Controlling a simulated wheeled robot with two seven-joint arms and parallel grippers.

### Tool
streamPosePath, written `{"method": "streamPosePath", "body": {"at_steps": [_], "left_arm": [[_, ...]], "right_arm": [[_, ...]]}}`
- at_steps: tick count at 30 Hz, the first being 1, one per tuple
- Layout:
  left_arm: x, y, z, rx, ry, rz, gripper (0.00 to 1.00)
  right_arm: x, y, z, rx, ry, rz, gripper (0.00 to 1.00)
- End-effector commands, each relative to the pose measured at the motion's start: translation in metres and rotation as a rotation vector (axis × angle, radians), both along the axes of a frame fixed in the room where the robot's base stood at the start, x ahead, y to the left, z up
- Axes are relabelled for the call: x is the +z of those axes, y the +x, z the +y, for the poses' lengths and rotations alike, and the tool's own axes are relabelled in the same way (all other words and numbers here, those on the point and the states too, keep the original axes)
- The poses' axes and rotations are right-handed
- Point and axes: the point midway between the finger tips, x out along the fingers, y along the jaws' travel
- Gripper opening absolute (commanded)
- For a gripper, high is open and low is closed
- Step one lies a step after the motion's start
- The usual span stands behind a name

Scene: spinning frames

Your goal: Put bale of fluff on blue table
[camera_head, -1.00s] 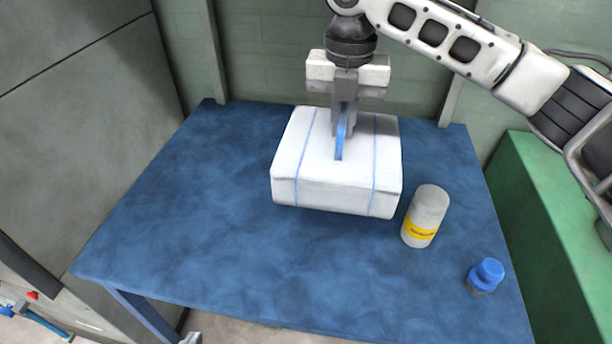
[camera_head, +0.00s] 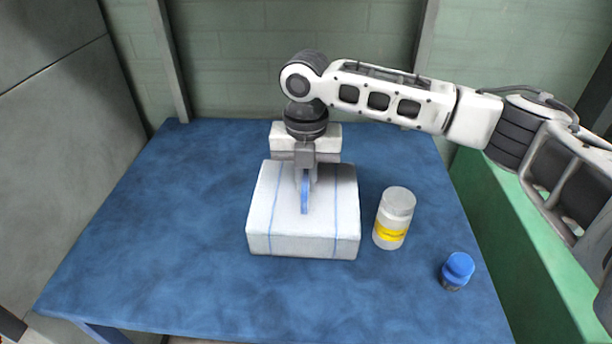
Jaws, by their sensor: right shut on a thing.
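The bale of fluff (camera_head: 318,243) is a white block with thin blue straps, in the middle of the head view. It is over the blue table (camera_head: 170,240) and looks to be resting on it or just above it; I cannot tell for sure. My right gripper (camera_head: 304,208) points down from above and is shut on the blue handle at the top of the bale. The arm comes in from the right. The underside of the bale is hidden. My left gripper is not in view.
A grey-white jar with a yellow label (camera_head: 394,218) stands close to the right of the bale. A small bottle with a blue cap (camera_head: 457,271) stands nearer the table's right front. The table's left side is clear. A green surface (camera_head: 520,240) borders the right.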

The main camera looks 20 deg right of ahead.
Motion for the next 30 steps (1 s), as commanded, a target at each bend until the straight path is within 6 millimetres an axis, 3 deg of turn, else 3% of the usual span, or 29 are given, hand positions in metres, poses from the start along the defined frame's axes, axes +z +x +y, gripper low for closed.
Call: {"method": "streamPosePath", "body": {"at_steps": [3,4,6,17,30], "left_arm": [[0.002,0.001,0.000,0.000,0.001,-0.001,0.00],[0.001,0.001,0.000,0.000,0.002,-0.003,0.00],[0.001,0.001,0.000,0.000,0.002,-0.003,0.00],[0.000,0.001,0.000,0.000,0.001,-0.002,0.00],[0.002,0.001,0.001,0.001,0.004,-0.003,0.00]], "right_arm": [[0.000,0.000,0.000,0.000,0.001,-0.002,0.00],[-0.001,0.000,0.000,0.000,0.000,0.000,0.17],[-0.001,0.000,0.000,0.000,0.000,0.000,0.30],[0.005,0.001,0.000,0.000,0.001,-0.003,0.30],[0.091,0.001,0.001,-0.001,0.002,-0.004,0.30]]}}
